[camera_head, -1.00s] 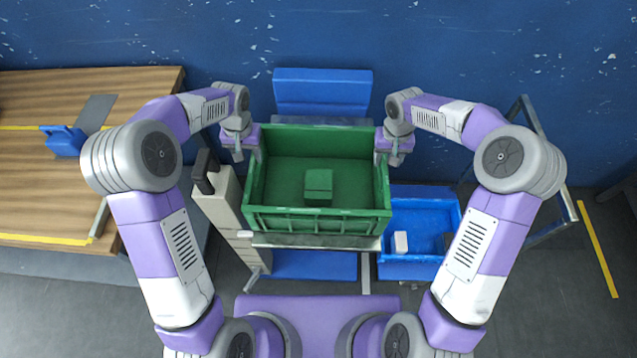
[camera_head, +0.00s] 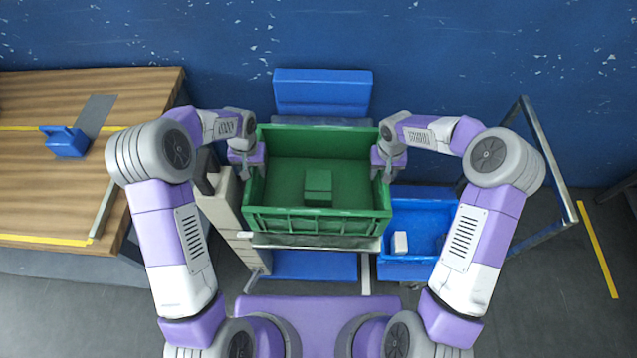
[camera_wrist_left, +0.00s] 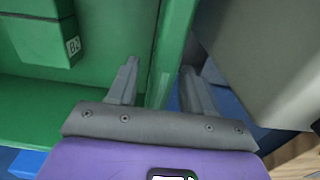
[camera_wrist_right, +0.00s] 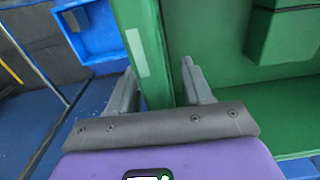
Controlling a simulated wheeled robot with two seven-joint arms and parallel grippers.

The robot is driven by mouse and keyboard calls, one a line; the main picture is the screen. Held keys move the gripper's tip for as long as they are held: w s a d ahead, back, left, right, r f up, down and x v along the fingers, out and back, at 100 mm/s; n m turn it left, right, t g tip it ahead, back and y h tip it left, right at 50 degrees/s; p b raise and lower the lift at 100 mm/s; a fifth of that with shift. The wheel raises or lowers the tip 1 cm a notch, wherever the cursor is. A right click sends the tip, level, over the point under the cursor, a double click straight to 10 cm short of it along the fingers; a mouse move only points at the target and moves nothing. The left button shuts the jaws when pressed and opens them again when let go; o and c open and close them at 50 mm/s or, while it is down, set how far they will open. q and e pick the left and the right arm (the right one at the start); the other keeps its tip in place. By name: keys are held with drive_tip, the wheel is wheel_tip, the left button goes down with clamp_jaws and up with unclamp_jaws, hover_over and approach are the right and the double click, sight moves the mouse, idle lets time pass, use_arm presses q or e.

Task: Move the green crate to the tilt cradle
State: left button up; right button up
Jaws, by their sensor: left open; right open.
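The green crate (camera_head: 318,224) sits upright on a blue and grey stand in the middle of the head view, with green blocks (camera_head: 318,187) inside. My left gripper (camera_head: 249,172) is at its left wall. In the left wrist view the open fingers (camera_wrist_left: 158,85) straddle the wall (camera_wrist_left: 170,50), one inside and one outside. My right gripper (camera_head: 386,172) is at the right wall. In the right wrist view its open fingers (camera_wrist_right: 160,82) straddle that wall (camera_wrist_right: 150,50). I cannot tell which structure is the tilt cradle.
A blue bin (camera_head: 409,268) with a white block (camera_head: 400,242) stands right of the crate. A wooden table (camera_head: 50,190) with a blue object (camera_head: 65,142) is at the left. A grey machine (camera_head: 226,205) stands close left of the crate. A metal frame (camera_head: 548,165) is at the right.

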use_arm(q)
drive_tip(key=shift+c, duration=0.2)
use_arm(e)
drive_tip(key=shift+c, duration=0.2)
use_arm(q)
clamp_jaws()
use_arm(e)
clamp_jaws()
use_arm(q)
drive_tip(key=shift+r, duration=0.1)
use_arm(e)
drive_tip(key=shift+r, duration=0.1)
idle(0.4)
